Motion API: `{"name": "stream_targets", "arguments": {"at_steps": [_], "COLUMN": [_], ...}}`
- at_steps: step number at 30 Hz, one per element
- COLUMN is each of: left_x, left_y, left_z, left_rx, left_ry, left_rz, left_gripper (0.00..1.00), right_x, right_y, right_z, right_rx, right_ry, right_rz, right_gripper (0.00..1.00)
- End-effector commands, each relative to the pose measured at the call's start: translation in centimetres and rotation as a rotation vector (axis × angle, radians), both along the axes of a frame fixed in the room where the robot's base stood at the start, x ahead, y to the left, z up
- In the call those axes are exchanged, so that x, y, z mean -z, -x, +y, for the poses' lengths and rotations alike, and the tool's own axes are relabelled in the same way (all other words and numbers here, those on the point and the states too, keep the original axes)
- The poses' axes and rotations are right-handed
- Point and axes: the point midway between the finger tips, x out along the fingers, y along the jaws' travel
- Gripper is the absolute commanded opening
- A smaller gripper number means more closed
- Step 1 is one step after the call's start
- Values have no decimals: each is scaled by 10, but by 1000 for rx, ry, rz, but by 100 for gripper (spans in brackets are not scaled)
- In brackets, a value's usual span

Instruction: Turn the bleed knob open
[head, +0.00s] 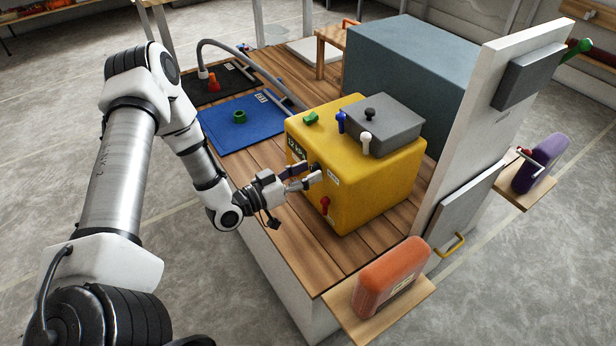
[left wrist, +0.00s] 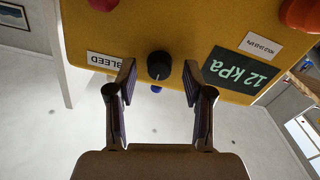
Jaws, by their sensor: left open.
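The bleed knob (left wrist: 159,66) is a small black round knob on the front face of the yellow box (head: 380,195). A white label reading BLEED (left wrist: 104,60) sits beside it in the left wrist view. My left gripper (head: 312,174) is open at the box's front face. In the left wrist view its two fingers (left wrist: 160,82) stand on either side of the knob, with a gap to each side, not closed on it. In the head view the gripper hides the knob. My right gripper is not in view.
A dark display (left wrist: 240,72) reads 12 kPa. A red knob (head: 325,204) is low on the box. A grey block with a white lever (head: 366,141) tops it. Blue mat (head: 265,113), orange canister (head: 390,277) and white upright panel (head: 470,150) stand around. Bare wooden table (head: 285,235) lies in front.

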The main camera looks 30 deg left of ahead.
Motion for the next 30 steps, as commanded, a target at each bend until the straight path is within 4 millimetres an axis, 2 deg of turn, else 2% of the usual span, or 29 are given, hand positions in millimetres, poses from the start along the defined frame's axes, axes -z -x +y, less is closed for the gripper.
{"name": "stream_targets", "arguments": {"at_steps": [8,12,23,30], "left_x": [0,0,0,-1], "left_y": [-4,-4,-4,-4], "left_z": [-2,-2,-2,-2], "left_rx": [-1,-1,0,0], "left_ry": [1,1,-13,-91], "left_rz": [2,2,-3,-34], "left_gripper": [51,2,0,0], "right_x": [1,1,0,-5], "right_y": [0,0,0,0], "right_z": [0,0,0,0], "right_rx": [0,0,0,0], "right_ry": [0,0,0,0], "right_rz": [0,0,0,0], "right_gripper": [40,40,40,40]}}
